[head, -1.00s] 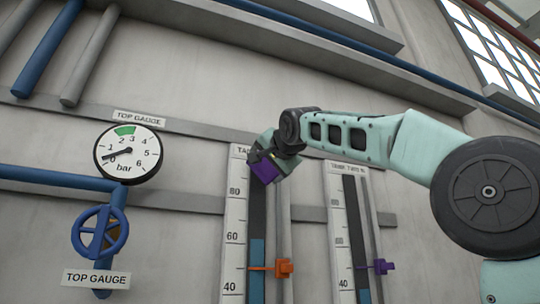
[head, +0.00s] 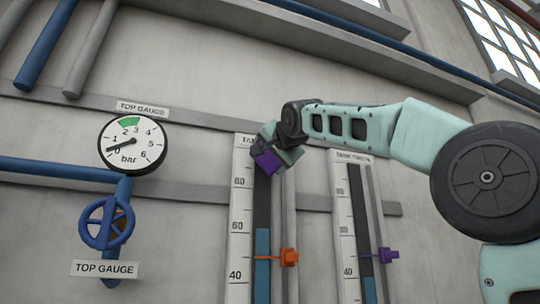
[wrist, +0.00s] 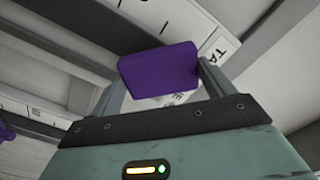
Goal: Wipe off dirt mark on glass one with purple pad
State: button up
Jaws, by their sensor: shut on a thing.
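My gripper (wrist: 160,80) is shut on the purple pad (wrist: 160,71), which sits between its two fingers in the wrist view. In the head view the pad (head: 268,161) is at the upper part of the left gauge glass (head: 262,210), just above the 80 level. I cannot tell whether it touches the glass. The left glass is dark above and blue below, with an orange marker (head: 288,257). The right gauge glass (head: 358,215) has a purple marker (head: 388,255). No dirt mark can be made out; the pad and gripper cover part of the left glass.
A round pressure gauge (head: 132,143) and a blue valve wheel (head: 106,223) are on the wall at left, with a TOP GAUGE plate (head: 105,269) below. A grey rail (head: 200,118) crosses the wall. Blue pipes (head: 50,40) run along the wall.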

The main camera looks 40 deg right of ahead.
jog(key=shift+p+x, duration=0.5)
jog(key=shift+x, duration=0.55)
jog(key=shift+s+r+p, duration=0.1)
jog(key=shift+r+p, duration=0.85)
jog(key=shift+r, duration=0.6)
notch_tip(320, 180, down, 3)
jog(key=b, duration=0.3)
jog(key=shift+f, duration=0.1)
jog(key=shift+r+p, duration=1.15)
jog(key=shift+r, duration=0.5)
jog(key=shift+f, duration=0.1)
